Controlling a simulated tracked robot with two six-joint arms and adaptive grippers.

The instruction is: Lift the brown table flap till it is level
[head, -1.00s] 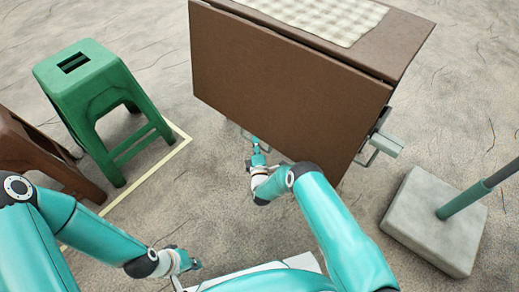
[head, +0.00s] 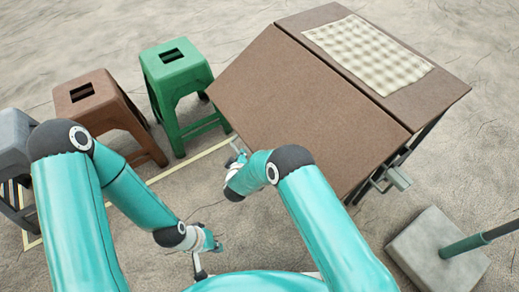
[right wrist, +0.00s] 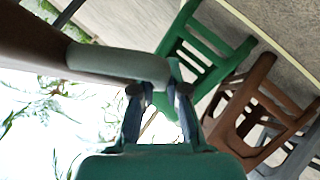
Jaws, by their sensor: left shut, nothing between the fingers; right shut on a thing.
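The brown table flap (head: 305,110) hangs from the table (head: 432,85) along a seam and slopes down toward me, tilted and not level. My right gripper (head: 237,148) is at the flap's lower left corner, partly hidden by my arm. In the right wrist view, its fingers (right wrist: 156,92) are shut on a pale rounded handle (right wrist: 118,64) beside the brown flap edge (right wrist: 35,45). My left gripper (head: 215,244) is shut and empty, low over the floor, away from the flap.
A checkered cloth (head: 366,52) lies on the tabletop. A pale bracket (head: 397,178) sticks out at the table's right side. A green stool (head: 176,70), brown stool (head: 100,95) and grey stool (head: 14,150) stand left. A stone base with a pole (head: 425,250) stands right.

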